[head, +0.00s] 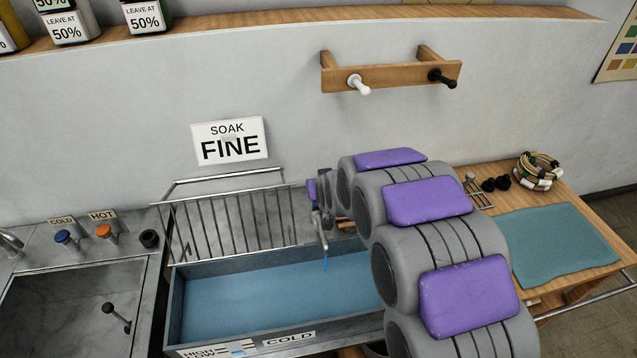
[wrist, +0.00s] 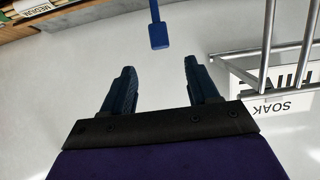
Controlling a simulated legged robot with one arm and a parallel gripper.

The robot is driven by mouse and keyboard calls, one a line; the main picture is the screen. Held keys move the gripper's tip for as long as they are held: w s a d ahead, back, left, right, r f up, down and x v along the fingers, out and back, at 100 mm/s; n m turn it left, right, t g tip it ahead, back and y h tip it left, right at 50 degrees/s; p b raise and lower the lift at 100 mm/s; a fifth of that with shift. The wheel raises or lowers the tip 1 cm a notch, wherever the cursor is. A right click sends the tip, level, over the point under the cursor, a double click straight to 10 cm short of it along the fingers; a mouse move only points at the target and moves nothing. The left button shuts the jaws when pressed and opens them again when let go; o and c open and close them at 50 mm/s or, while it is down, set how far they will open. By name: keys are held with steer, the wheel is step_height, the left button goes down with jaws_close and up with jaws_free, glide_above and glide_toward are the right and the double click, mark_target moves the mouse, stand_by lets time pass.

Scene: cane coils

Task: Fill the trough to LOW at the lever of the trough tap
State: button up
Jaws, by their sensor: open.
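The trough (head: 172,318) holds blue water (head: 270,300). HIGH and LOW marks (head: 215,351) and a COLD label (head: 290,339) are on its front rim. The metal tap spout (head: 321,232) hangs over the trough, with a short blue stream (head: 325,263) below its mouth. In the wrist view a blue lever (wrist: 158,33) is just beyond my fingertips, roughly in line with the gap between them and apart from them. My gripper (wrist: 159,70) is open and empty. In the head view my arm hides the gripper's fingers and the lever.
A metal rack (head: 235,222) stands along the trough's back. A SOAK FINE sign (head: 230,140) and a wooden peg rail (head: 390,75) are on the wall. Left is a sink (head: 70,310) with blue (head: 66,238) and orange (head: 105,232) knobs. Right is a wooden bench with a teal mat (head: 560,245).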

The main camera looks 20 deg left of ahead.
steer(key=shift+v, duration=2.9)
